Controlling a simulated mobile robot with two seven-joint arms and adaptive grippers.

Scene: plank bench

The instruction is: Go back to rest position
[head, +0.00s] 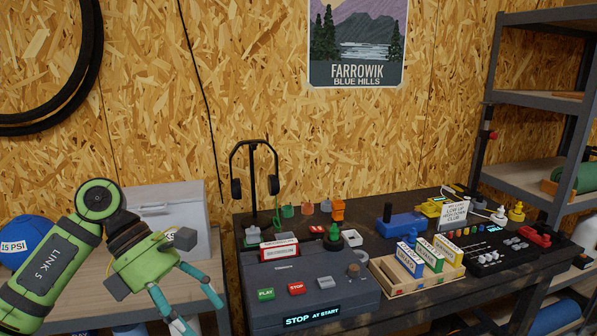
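My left gripper (201,313) hangs in the lower left, in front of the low wooden shelf and to the left of the dark bench. Its two teal fingers point down and to the right, with a clear gap between them. Nothing shows between the fingers, though the tips are near the bottom edge of the view. My green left arm comes in from the lower left corner. My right gripper is not in view.
On the dark bench (375,247) stand a grey-blue console (340,290) with PLAY and STOP buttons, its display reading "STOP AT START", a wooden tray (412,289) of coloured boxes, and a headphone stand (253,180).

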